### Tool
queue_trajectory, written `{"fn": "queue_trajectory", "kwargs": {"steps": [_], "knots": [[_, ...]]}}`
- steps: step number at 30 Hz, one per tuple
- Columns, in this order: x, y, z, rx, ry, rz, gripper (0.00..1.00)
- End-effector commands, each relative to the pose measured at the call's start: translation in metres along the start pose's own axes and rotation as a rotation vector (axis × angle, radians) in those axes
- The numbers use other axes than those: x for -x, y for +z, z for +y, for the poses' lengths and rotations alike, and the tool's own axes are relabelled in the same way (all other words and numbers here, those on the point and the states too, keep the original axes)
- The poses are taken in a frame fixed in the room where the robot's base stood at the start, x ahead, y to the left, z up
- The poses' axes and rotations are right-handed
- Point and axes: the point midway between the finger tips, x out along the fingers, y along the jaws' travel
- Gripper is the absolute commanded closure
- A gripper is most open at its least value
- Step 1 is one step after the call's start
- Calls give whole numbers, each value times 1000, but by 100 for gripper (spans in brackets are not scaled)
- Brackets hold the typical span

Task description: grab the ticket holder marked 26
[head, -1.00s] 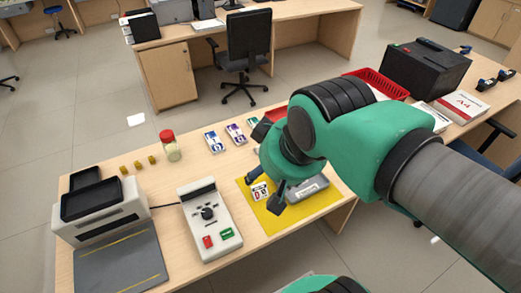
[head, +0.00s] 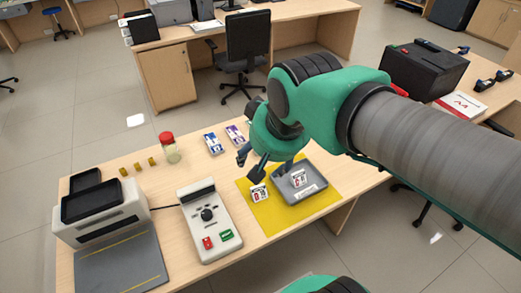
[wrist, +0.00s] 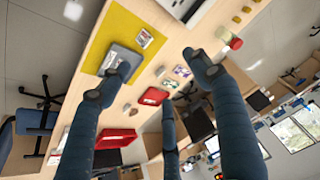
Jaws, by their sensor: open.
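Two small white holders with dark and red figures show in the head view: one (head: 259,193) stands on the yellow mat (head: 262,219), the other (head: 298,178) is in the grey tray (head: 305,193). Their figures are too small to read surely, so I cannot tell which is marked 26. A blue card (head: 213,143) and a purple card (head: 235,134) are farther back. My gripper (head: 250,163) is open and empty, over the counter just behind the mat. The wrist view shows its spread fingers (wrist: 160,62), with the mat holder (wrist: 144,38) and cards (wrist: 182,71) beyond them.
The white keypad device (head: 209,222) stands left of the mat, with a printer-like machine (head: 98,208) farther left. A red-lidded jar (head: 169,147) stands behind. Red trays show in the wrist view (wrist: 116,138). A black box (head: 425,68) is at right. Counter between jar and keypad device is clear.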

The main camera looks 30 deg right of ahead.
Motion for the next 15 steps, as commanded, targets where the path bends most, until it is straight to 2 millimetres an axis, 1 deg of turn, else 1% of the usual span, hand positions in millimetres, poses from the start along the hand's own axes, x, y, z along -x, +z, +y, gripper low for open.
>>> {"fn": "queue_trajectory", "kwargs": {"steps": [1, 3, 8, 15], "knots": [[-4, -12, 1, -35, 7, -12, 37], [-10, -28, 3, -94, 17, -21, 37], [-29, -63, 9, -228, 42, -44, 37], [-67, -111, 20, -429, 81, -72, 37]]}}
